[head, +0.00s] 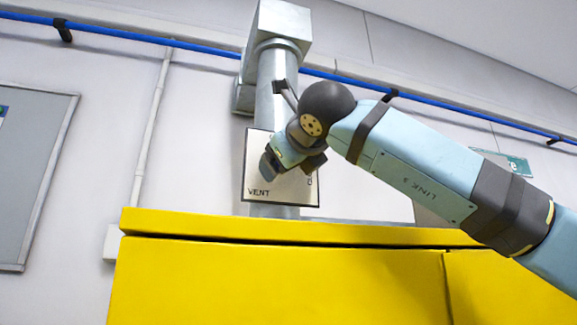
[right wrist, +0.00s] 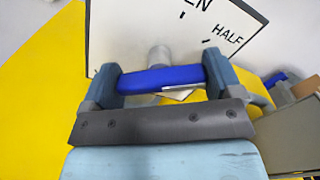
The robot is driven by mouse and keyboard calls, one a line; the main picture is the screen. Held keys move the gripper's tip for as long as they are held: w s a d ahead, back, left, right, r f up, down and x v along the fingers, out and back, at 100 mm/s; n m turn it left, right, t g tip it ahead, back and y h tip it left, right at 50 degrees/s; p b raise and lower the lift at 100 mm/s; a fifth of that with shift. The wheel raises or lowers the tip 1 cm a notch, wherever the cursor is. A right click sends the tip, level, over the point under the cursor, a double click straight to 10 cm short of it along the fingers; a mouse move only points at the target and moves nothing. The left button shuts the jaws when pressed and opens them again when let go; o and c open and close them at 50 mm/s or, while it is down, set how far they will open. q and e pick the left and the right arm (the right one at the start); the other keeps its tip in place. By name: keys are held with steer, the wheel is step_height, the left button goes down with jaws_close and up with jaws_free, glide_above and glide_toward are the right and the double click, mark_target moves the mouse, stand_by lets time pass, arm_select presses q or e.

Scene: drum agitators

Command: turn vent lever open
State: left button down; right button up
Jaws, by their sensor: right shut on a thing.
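My right gripper (head: 272,163) reaches in from the right, in front of the vent plate (head: 232,190), a white panel marked VENT on a silver duct (head: 275,85). In the right wrist view my right gripper (right wrist: 161,82) is shut on the blue vent lever (right wrist: 160,77), with one finger at each end of the part that shows. The lever joins a grey round hub (right wrist: 159,56) on the plate. The plate there (right wrist: 140,30) shows the letters EN and the word HALF. In the head view my gripper hides the lever. My left gripper is not in view.
A yellow cabinet (head: 280,280) stands below the plate, its top edge close under it. A blue pipe (head: 150,38) runs along the wall behind the duct. A grey board (head: 45,170) hangs at the left. A green sign (head: 515,163) is at the right, partly behind my arm.

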steer(key=n, duration=0.6)
steer(key=shift+b, duration=0.3)
steer(key=n, duration=0.3)
steer(key=shift+n, duration=1)
steer(key=o, duration=0.7)
steer(key=shift+o, duration=0.2)
steer(key=shift+s, duration=0.2)
steer(key=b+v, duration=0.4)
steer(key=v, duration=0.9)
steer(key=shift+s, duration=0.25)
